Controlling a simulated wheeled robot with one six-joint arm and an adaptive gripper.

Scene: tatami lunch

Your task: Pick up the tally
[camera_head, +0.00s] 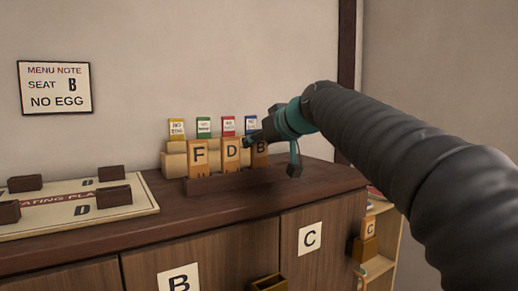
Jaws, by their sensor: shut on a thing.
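Wooden tallies stand in a low dark rack (235,181) on the counter: one marked F (198,156), one marked D (231,154) and one marked B (260,148). My gripper (271,146) comes in from the right at the B tally, at the rack's right end. It is shut on the B tally, which looks upright and level with the others. The gripper partly hides the tally's right side and top. Whether its foot is still in the rack is unclear.
Coloured cards (203,128) stand in a pale holder (174,160) behind the rack. A wall note (55,87) reads "SEAT B, NO EGG". A seating plan board (140,198) with dark blocks lies left. A shelf (385,237) holding a C block (369,229) stands at right.

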